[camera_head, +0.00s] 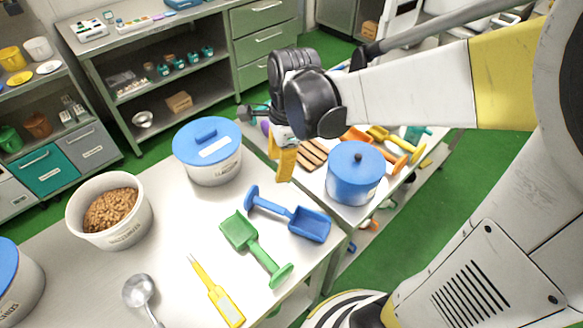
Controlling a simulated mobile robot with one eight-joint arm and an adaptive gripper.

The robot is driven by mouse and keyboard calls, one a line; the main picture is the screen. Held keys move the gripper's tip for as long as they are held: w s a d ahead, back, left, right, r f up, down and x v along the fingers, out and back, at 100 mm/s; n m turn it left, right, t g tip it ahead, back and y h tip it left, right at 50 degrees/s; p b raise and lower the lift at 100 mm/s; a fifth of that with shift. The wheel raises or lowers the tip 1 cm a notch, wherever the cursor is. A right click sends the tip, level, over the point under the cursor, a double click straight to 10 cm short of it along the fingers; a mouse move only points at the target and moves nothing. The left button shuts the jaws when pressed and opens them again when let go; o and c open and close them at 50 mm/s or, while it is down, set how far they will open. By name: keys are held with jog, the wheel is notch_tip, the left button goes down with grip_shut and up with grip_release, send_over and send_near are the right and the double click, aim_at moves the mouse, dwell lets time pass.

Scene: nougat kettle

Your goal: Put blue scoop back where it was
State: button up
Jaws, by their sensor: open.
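The blue scoop (309,224) lies on the steel table at its right edge, with its handle pointing up and left. My gripper (284,168) hangs above and behind the scoop, apart from it, with yellow fingers pointing down. The gripper is open and nothing shows between its fingers. The fingers overlap each other in this view, so the gap is hard to see.
A green scoop (257,252), a yellow thermometer-like tool (222,303) and a metal ladle (139,291) lie nearby. A white tub with a blue lid (208,142), a tub of brown nuts (111,211) and a blue pot (355,181) stand around. A second bench holds several colored scoops (398,140).

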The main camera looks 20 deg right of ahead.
jog(key=s+r+n+t+h, duration=0.1)
jog(key=s+r+n+t, duration=0.5)
jog(key=n, duration=1.3)
jog(key=shift+s+d+r+n, duration=0.35)
jog(key=shift+s+r, duration=0.2)
jog(key=shift+s, duration=0.45)
